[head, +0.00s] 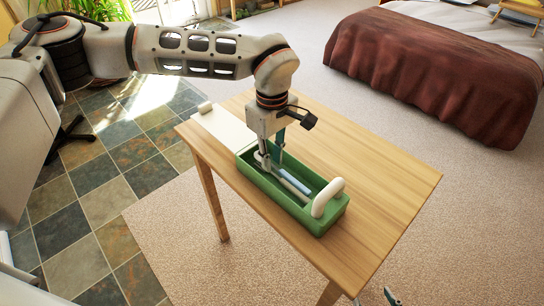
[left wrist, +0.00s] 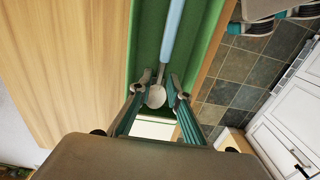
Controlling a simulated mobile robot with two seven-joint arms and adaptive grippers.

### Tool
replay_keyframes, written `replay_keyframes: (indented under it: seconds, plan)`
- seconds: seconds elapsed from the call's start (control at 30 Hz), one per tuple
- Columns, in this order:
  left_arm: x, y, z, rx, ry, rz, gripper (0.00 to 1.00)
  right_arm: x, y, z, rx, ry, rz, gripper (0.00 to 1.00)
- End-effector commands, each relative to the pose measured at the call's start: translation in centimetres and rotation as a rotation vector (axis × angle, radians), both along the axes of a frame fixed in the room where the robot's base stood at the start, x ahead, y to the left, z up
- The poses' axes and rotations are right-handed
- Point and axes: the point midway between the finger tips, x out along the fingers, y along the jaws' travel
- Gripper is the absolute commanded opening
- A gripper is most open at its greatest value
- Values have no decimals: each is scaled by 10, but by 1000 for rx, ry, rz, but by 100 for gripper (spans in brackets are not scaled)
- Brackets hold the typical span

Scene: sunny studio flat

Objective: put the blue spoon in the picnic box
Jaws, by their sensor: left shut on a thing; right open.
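The blue spoon (head: 295,182) lies lengthwise inside the green picnic box (head: 322,226) on the wooden table. In the left wrist view its blue handle (left wrist: 173,28) runs away from me, and its grey bowl end (left wrist: 156,95) is between my fingertips. My left gripper (left wrist: 159,84) is shut on the spoon near the bowl, reaching down into the box. In the head view my left gripper (head: 271,158) hides the spoon's bowl. My right gripper (head: 390,297) shows only partly at the bottom edge, open and away from the box.
A white arched handle (head: 328,198) stands up at the box's near right end. A flat white board (head: 222,128) lies by the far left end. The table (head: 385,185) is bare to the right. A bed with a red-brown cover (head: 430,75) stands beyond.

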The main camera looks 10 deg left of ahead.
Motion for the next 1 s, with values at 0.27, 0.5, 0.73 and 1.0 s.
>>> replay_keyframes:
  seconds: [0.27,0.5,0.73,1.0]
  plan:
    - [0,0,-7,1,1,0,0,-1,0,-1,0,2,1,53]
    - [0,0,-12,1,1,1,0,-2,0,-2,0,3,1,53]
    - [0,0,-12,1,1,0,34,-2,0,-2,0,4,1,53]
    - [0,0,-10,0,0,0,34,-2,0,-1,0,3,1,53]
